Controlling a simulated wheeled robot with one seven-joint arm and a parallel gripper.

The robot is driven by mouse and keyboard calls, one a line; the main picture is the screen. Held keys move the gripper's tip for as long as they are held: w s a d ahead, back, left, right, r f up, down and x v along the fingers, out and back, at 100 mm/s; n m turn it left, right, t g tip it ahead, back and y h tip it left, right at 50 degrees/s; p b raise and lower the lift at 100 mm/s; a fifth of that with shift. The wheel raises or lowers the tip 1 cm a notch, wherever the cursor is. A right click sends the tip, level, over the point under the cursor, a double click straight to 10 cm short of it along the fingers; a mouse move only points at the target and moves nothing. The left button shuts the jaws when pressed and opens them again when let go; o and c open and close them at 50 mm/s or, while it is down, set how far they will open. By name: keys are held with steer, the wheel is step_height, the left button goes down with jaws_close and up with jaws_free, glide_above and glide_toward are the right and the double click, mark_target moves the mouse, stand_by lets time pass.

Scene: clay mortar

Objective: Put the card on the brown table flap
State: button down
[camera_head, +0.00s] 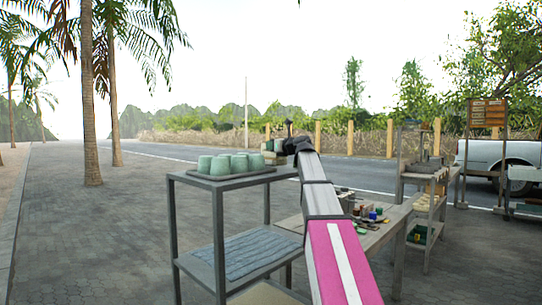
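My arm reaches forward from the lower middle of the view, and my gripper (284,148) is at its far end, by the right end of the grey rack's top. The gripper is small and dark here, so I cannot tell whether its fingers are open or shut or hold anything. A wooden table (398,216) stands behind and to the right of my arm, partly hidden by it. I cannot tell which part of it is the brown flap. I cannot make out the card.
The grey metal rack (219,222) carries several pale green cups (222,164) on top and a blue-grey ribbed mat (246,254) below. Small jars (372,215) stand on the table. Shelves and a white pickup (500,158) are at right. Open paving lies left.

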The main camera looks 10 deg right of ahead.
mark_target(272, 154)
steer(key=shift+f, duration=1.95)
steer(key=shift+f, duration=0.1)
steer(key=c, duration=1.3)
jaws_free()
steer(key=shift+s, duration=0.1)
steer(key=v, duration=1.1)
steer(key=shift+o, duration=0.4)
steer(key=shift+s+d, duration=0.2)
steer(key=shift+s, duration=0.05)
steer(key=shift+w, duration=0.1)
